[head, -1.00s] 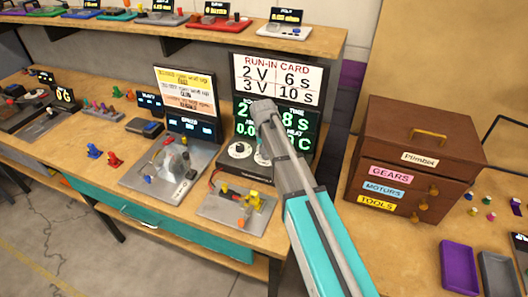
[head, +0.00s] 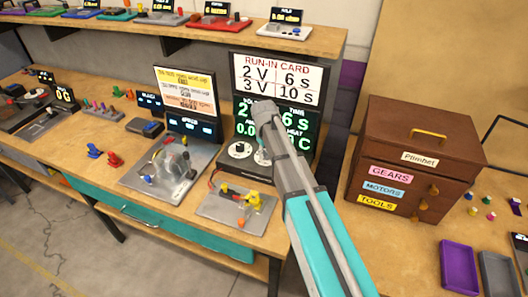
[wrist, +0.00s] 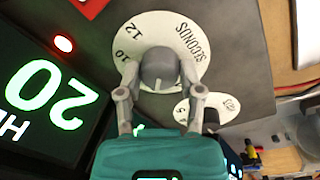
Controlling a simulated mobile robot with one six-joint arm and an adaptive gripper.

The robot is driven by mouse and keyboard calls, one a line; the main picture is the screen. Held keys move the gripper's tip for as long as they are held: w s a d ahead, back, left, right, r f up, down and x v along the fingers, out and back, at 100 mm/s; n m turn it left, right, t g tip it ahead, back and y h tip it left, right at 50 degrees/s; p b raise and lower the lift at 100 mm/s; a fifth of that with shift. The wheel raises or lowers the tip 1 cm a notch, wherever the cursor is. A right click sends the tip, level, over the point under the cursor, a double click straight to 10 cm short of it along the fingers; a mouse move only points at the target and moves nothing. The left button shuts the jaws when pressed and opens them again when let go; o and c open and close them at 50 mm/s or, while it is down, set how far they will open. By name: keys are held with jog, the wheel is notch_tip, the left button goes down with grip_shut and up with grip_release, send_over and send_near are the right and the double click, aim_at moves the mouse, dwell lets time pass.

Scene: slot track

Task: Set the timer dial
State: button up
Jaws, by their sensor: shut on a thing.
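The timer dial is a grey knob (wrist: 160,68) on a round white plate (wrist: 184,27) marked SECONDS, with 10 and 12 readable near its rim in the wrist view. My gripper (wrist: 158,74) is shut on this knob, one finger on each side. In the head view my arm reaches over the black control unit (head: 239,167), and the gripper hides much of the seconds dial. The unit's green display (head: 304,130) is partly covered by my arm, so its time figure cannot be fully read. The run-in card (head: 276,78) above shows 2 V 6 s and 3 V 10 s.
A second dial (head: 240,149) sits left of the gripped one. A smaller white dial (wrist: 205,109) with a dark knob is close by in the wrist view. A grey plate with yellow parts (head: 237,208) lies in front. A wooden drawer box (head: 420,120) stands right.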

jog(key=shift+w, duration=0.2)
jog(key=o, duration=1.1)
jog(key=shift+f, duration=0.1)
jog(key=shift+o, duration=0.3)
jog(key=shift+s, duration=0.1)
jog(key=shift+s+r+m+p, duration=0.1)
jog(key=shift+r+m+p, duration=0.3)
jog(key=shift+r+p, duration=0.35)
notch_tip(320, 180, up, 12)
jog(key=d+m+y+p, duration=0.1)
jog(key=m+p, duration=0.8)
jog(key=p, duration=0.3)
jog(key=shift+r, duration=0.2)
